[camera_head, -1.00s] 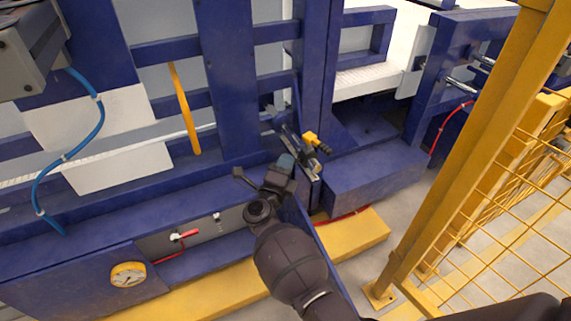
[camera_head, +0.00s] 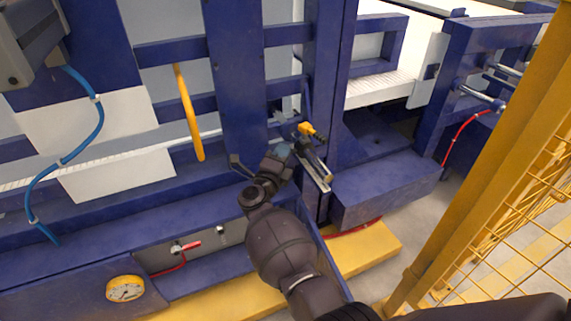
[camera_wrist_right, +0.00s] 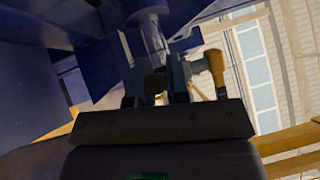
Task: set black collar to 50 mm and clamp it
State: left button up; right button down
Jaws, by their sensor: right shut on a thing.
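The black collar (camera_head: 305,145) sits on a short bar at the foot of the blue upright, with a yellow clamp lever (camera_head: 309,130) on top. A pale strip of the bar (camera_head: 322,180) shows on the near side of the collar. I cannot read any scale marks. My right gripper (camera_head: 283,152) is at the collar's left side, shut on it. In the right wrist view the fingers (camera_wrist_right: 158,85) close around a dark block, and the yellow lever (camera_wrist_right: 216,66) stands just right of them. The contact itself is partly hidden. My left gripper is out of view.
The blue machine frame (camera_head: 235,90) rises close behind the collar. A blue block (camera_head: 385,190) lies to its right. A yellow post (camera_head: 480,150) and mesh fence stand farther right. A gauge (camera_head: 125,288) and red valve handle (camera_head: 188,246) are at lower left.

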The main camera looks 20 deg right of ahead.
jog(key=shift+w, duration=0.95)
jog(key=c, duration=1.1)
grip_release()
jog(key=shift+s+a, duration=0.15)
jog(key=shift+s, duration=0.05)
